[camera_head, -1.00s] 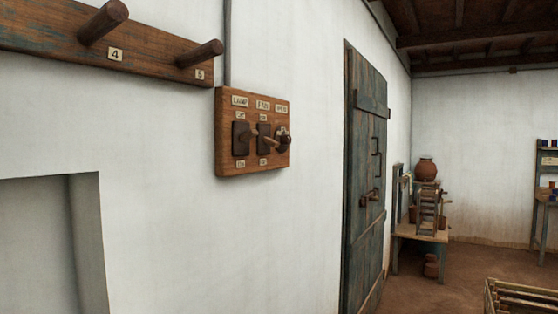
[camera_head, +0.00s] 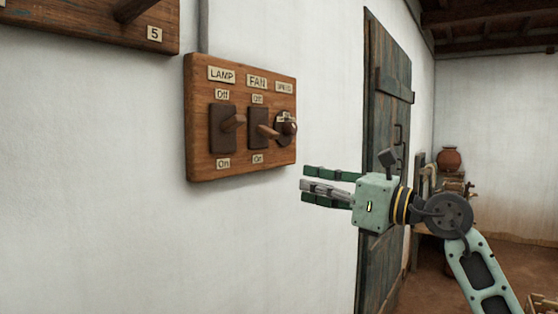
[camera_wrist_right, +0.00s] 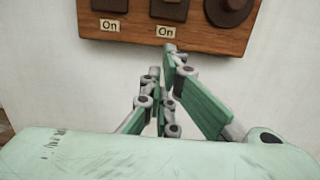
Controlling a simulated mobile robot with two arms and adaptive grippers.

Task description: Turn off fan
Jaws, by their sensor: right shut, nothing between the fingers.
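A wooden switch panel (camera_head: 200,168) is fixed to the white wall in the head view. Its middle switch, labelled FAN (camera_head: 257,143), has a wooden lever tilted down toward the On label. The Off label is above it. My right gripper (camera_head: 304,186) is shut and empty, below and to the right of the panel, pointing left. In the right wrist view, the gripper (camera_wrist_right: 162,62) points up at the panel's lower edge (camera_wrist_right: 197,46), with the fan's On label just above the tips. Whether the tips touch the panel cannot be told. My left gripper is not in view.
The LAMP switch (camera_head: 216,140) is left of the fan switch, its lever tilted up toward Off. A round speed knob (camera_head: 282,136) is on the right. A peg rail (camera_head: 95,36) is at upper left. A dark door (camera_head: 388,90) stands behind my right arm.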

